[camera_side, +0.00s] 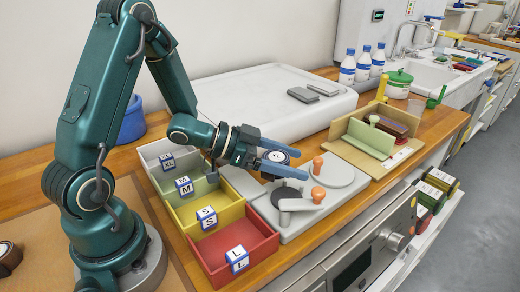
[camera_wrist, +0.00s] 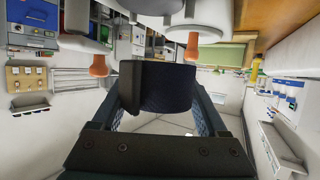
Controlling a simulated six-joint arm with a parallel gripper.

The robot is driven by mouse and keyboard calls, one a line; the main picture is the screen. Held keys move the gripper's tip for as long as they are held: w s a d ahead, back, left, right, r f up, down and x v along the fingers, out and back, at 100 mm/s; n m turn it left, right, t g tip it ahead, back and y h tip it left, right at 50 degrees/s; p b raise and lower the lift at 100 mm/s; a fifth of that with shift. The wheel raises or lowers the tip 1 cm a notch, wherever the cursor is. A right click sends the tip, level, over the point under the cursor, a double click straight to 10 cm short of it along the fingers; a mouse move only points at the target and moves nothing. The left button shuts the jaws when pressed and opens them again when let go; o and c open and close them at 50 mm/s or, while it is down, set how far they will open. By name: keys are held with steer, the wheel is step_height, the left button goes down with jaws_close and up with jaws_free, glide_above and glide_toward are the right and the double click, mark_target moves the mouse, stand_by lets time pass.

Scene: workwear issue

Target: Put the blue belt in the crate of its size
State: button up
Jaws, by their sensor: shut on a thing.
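My gripper (camera_side: 301,164) is shut on the rolled dark blue belt (camera_side: 275,157), held above the counter to the right of the crates. The belt's round white end face carries a dark print, too small to read surely. In the wrist view the dark navy roll (camera_wrist: 165,87) sits between my two fingers. Four-way labelled crates stand in a row: the grey-white XL crate (camera_side: 152,150), the green M crate (camera_side: 207,187), the yellow S crate (camera_side: 230,212) and the red L crate (camera_side: 262,247). The parts of their insides that show look empty.
Beside the crates is a light grey fixture (camera_side: 345,178) with orange knobs (camera_side: 318,194) and a black disc, close under my gripper. A tan stand (camera_side: 357,160) with a green panel is to its right. A brown roll (camera_side: 8,258) lies at far left. A white raised slab (camera_side: 240,100) is behind.

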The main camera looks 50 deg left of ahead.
steer(key=s+a+r, duration=0.3)
steer(key=a+r, duration=0.2)
steer(key=a, duration=0.3)
steer(key=s+d+r+n+t+y, duration=0.1)
steer(key=d+r, duration=0.1)
steer(key=r, duration=0.4)
steer(key=s+d+r+n+y, duration=0.1)
steer(key=d+r+y, duration=0.15)
steer(key=r, duration=0.35)
steer(key=m+g+h, duration=0.2)
steer(key=m+h, duration=0.1)
steer(key=h, duration=0.1)
glide_above(267, 157)
steer(key=shift+f, duration=2.05)
steer(key=w+a+f+n+t, duration=0.1)
steer(key=a+f, duration=0.4)
steer(key=f, duration=0.2)
steer(key=shift+a+f, duration=0.35)
steer(key=shift+y, duration=0.25)
